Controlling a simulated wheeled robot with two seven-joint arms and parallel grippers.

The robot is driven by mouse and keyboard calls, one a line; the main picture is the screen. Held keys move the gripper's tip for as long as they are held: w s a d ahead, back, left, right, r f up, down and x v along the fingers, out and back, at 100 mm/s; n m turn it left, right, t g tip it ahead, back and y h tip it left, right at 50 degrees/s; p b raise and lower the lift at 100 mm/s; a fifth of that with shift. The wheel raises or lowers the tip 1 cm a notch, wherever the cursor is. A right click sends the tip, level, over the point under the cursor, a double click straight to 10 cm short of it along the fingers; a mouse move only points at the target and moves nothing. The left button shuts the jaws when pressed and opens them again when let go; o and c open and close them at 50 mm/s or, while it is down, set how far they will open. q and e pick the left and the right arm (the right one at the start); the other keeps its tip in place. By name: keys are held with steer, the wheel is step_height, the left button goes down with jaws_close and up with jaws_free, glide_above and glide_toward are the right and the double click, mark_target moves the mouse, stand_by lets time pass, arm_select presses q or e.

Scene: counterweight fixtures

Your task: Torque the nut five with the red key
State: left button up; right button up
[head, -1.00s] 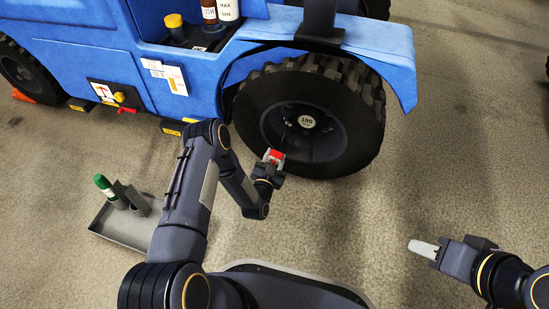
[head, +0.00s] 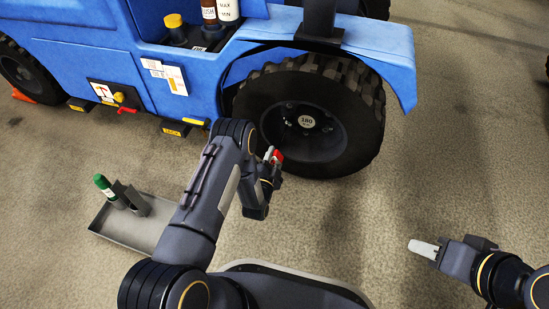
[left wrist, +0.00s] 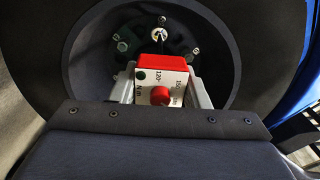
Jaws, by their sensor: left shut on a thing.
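The red key (head: 278,157) is held in my left gripper (head: 271,158), in front of the lower left part of the wheel (head: 340,148). In the left wrist view the key (left wrist: 163,63) shows a red body, a white face marked Nm and a red knob, between the gripper's grey fingers. I cannot read nut numbers, nor tell whether the key's tip touches a nut. My right gripper (head: 425,249) is at the lower right, apart from the wheel.
A green-topped tool (head: 104,185) stands in a holder on the grey tray (head: 112,229) on the floor at the left. The blue vehicle body and fender (head: 384,45) overhang the wheel. Open floor lies right of the wheel.

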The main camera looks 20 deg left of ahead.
mark_target(272, 164)
arm_select(q)
steer(key=m, duration=0.2)
steer(key=shift+d+m, duration=0.1)
steer(key=shift+m, duration=0.3)
steer(key=shift+s+a+p, duration=0.2)
steer(key=shift+s+p, duration=0.45)
steer(key=shift+s, duration=1.6)
steer(key=shift+s+p, duration=0.4)
steer(key=shift+s, duration=1.15)
